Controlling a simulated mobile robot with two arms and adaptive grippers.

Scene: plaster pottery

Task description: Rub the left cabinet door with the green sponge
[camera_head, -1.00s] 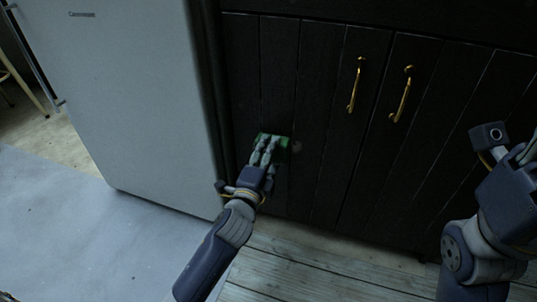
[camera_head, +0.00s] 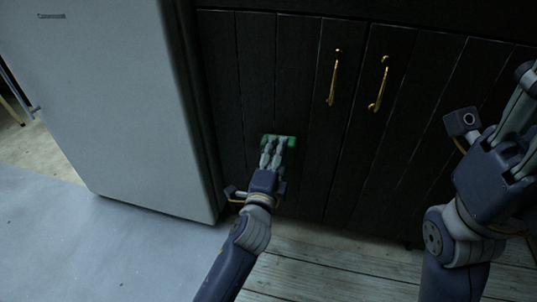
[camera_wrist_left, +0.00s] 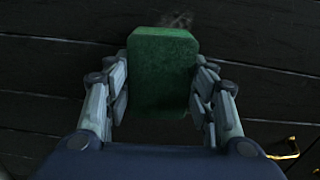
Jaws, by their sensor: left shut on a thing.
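The left cabinet door (camera_head: 296,80) is dark vertical planking with a gold handle (camera_head: 333,80) near its right edge. My left gripper (camera_head: 276,150) is shut on the green sponge (camera_head: 288,141) in front of the door's lower middle. In the left wrist view the sponge (camera_wrist_left: 163,70) sits between the two fingers, facing the dark planks; whether it touches them I cannot tell. A pale smudge (camera_wrist_left: 177,19) shows on the door just beyond the sponge's top edge. My right gripper (camera_head: 522,115) is raised at the right, partly cut off and holding nothing visible.
A pale grey fridge (camera_head: 125,110) stands close on the left. The right cabinet door (camera_head: 400,130) has its own gold handle (camera_head: 379,85). Wooden floorboards (camera_head: 330,262) lie below, with a grey floor area (camera_head: 120,245) at the left.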

